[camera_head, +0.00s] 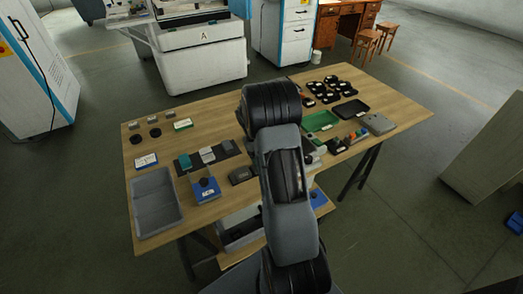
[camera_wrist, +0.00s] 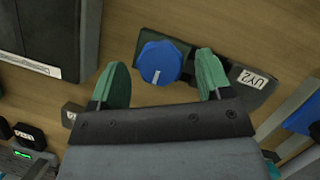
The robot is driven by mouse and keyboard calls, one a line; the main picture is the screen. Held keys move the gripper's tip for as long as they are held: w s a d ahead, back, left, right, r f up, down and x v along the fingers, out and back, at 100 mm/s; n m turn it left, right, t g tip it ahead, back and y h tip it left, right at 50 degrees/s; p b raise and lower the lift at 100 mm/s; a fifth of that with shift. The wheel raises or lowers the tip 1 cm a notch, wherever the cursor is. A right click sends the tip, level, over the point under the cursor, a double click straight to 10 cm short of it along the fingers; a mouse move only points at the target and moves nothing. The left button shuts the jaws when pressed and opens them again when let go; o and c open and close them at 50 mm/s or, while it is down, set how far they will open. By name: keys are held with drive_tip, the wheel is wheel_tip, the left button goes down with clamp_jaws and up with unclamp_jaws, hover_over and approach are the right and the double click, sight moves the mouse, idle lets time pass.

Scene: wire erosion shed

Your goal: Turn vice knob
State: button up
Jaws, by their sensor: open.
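The vice knob (camera_wrist: 160,63) is blue and many-sided, with a white line on its face, in the upper middle of the wrist view. It sits against a dark vice body (camera_wrist: 238,76) that carries a white "UY2" label. My gripper (camera_wrist: 160,80) is open, with one green fingertip on each side of the knob in the picture. Gaps show between the knob and both fingertips, and nothing is held. The depth between fingertips and knob is hard to tell. In the head view my arm covers the middle of the table; I cannot pick out the knob or the fingertips.
The wooden table (camera_head: 225,112) bears a grey bin (camera_head: 141,212) at its left end, a blue-based block (camera_head: 206,189), a green tray (camera_head: 320,121) and several small dark parts right of my arm. In the wrist view, a blue item (camera_wrist: 304,119) in a grey frame lies at the right edge.

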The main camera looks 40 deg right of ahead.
drive_tip(key=v, duration=1.3)
drive_tip(key=shift+r, duration=0.4)
